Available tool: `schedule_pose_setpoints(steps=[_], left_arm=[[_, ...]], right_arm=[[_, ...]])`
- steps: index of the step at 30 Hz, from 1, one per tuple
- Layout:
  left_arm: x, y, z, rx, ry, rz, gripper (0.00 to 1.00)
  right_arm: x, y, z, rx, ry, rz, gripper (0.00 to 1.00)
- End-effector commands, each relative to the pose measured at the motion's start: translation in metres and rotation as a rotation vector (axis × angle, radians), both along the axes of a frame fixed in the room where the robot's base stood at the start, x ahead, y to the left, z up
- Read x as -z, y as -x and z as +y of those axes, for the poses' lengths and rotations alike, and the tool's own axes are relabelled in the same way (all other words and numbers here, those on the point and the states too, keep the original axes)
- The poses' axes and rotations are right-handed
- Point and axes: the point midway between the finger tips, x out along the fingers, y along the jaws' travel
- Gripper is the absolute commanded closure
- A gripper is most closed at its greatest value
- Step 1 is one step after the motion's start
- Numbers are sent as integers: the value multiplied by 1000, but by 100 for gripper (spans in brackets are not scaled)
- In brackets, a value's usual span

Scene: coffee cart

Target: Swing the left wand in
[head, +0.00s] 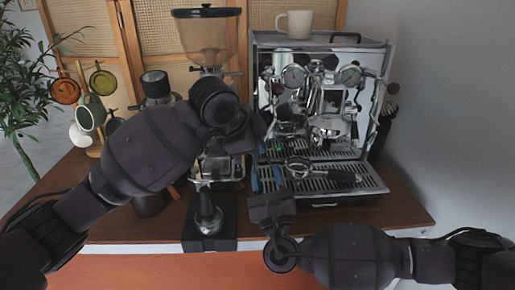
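The espresso machine (374,110) stands at the back right of the cart. Its left wand (270,94) is a thin metal part at the machine's left front; its lower part is hard to make out and seems hidden behind my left gripper. My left gripper (262,147) is beside the machine's left front edge, its fingers mostly hidden by its own wrist. I cannot tell whether it touches the wand. My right gripper (266,180) is in front of the drip tray's left end, pointing at the machine, with its two blue fingertips apart and nothing seen between them.
A portafilter (325,172) lies on the drip tray (345,187). A mug (294,24) stands on top of the machine. The grinder (209,42) is left of it, and a tamper (208,214) stands on a black block in front. Cups hang at the left. The right front counter is clear.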

Motion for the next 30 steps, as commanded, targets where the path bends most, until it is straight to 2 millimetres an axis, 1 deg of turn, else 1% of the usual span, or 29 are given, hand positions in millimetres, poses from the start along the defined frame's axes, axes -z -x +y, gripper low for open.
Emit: schedule_pose_setpoints(steps=[1, 6, 10, 14, 17, 20, 24, 27, 30], left_arm=[[-2, 1, 0, 2, 0, -2, 100], [-2, 2, -1, 5, 0, 1, 100], [-1, 3, -2, 6, -1, 4, 100], [-1, 4, -2, 8, -1, 4, 100], [-1, 4, -2, 8, -1, 5, 100], [-1, 4, -2, 8, -1, 5, 100], [-1, 4, -2, 8, -1, 5, 100], [-1, 4, -2, 8, -1, 5, 100], [-1, 4, -2, 9, -1, 6, 100]], right_arm=[[3, 4, -3, 5, 0, 0, 60], [12, 14, -8, 15, 2, 0, 60], [15, 17, -10, 18, -4, 10, 60], [20, 17, -16, 15, -56, 86, 60], [26, 16, -23, 3, -142, 200, 60], [33, 18, -34, -22, -263, 339, 60], [41, 24, -50, -74, -450, 518, 60], [44, 31, -63, -123, -590, 621, 60], [54, 36, -63, -224, -708, 705, 60]])
